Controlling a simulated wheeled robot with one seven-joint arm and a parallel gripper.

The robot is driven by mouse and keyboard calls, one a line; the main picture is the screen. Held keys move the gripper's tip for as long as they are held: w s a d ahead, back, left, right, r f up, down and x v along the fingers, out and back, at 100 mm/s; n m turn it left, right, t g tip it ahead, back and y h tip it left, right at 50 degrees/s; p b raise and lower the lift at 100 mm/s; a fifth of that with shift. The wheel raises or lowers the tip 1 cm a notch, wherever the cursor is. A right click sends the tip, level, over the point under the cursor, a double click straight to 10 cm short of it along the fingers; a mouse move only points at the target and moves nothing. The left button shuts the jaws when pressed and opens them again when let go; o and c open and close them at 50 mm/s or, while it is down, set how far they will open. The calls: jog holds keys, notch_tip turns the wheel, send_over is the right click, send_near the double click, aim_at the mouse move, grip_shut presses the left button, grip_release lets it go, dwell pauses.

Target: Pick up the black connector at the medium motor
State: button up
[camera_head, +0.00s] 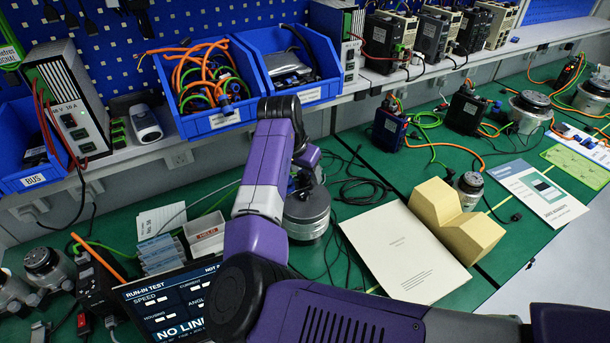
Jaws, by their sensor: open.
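A grey cylindrical motor (308,215) stands on the green bench mat, just behind my arm. I cannot tell for sure that it is the medium motor, as motors of other sizes stand around. My purple arm reaches up in front of it, and its wrist bends down over the motor. My gripper (299,184) is at the motor's upper left, mostly hidden by my arm; its fingertips are not clear. Thin black cables (335,245) lie to the motor's right. I cannot make out a black connector at this motor; the arm covers its left side.
A manila folder (400,250) and a tan notched block (455,222) lie right of the motor. Left are a white box (205,235) and a display (165,308). A smaller motor (470,186) stands farther right.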

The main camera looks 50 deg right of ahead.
aim_at(305, 172)
jog(key=shift+f, duration=0.15)
grip_shut()
jog(key=shift+d, duration=0.1)
notch_tip(305, 172, up, 20)
jog(key=b, duration=0.1)
jog(key=shift+b, duration=0.3)
dwell(0.4)
